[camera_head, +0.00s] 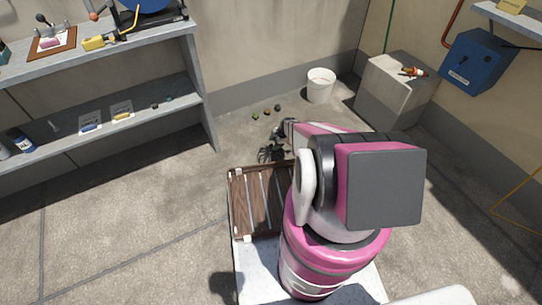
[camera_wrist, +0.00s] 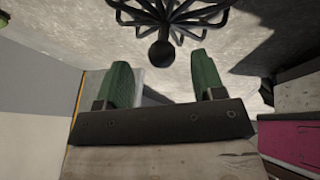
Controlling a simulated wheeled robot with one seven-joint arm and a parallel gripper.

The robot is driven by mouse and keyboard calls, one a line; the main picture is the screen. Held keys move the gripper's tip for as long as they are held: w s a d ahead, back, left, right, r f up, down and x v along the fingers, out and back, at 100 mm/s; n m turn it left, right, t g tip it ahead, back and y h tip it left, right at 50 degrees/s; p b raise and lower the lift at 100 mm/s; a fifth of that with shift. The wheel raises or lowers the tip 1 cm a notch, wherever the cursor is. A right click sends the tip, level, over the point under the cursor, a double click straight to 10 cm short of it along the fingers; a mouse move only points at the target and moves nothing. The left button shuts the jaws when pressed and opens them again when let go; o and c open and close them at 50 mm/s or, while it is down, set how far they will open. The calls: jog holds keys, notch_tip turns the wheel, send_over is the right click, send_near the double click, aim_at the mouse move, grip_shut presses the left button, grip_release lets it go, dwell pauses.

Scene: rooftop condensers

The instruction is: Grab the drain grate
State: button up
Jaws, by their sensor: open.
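The drain grate (camera_head: 268,154) is a dark, ribbed, spider-like piece near the floor, just beyond the brown slatted wooden piece. In the wrist view the grate (camera_wrist: 172,14) shows at the top, its ribs fanning out from a round dark knob (camera_wrist: 162,54). My gripper (camera_wrist: 161,62) is open, with its two green fingers apart and the knob showing between their tips. Nothing is held, and I cannot tell whether a finger touches the grate. In the head view my gripper (camera_head: 281,132) is small and partly hidden by my arm.
The brown slatted wooden piece (camera_head: 240,205) lies close to my arm. A white bucket (camera_head: 320,88) and a concrete block (camera_head: 385,92) stand at the back. Several small round bits lie on the floor near the bucket. A grey shelf unit (camera_head: 150,105) stands left; floor there is clear.

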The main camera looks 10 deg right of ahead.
aim_at(272, 145)
jog(key=x, duration=0.4)
jog(key=shift+f, duration=0.1)
grip_shut()
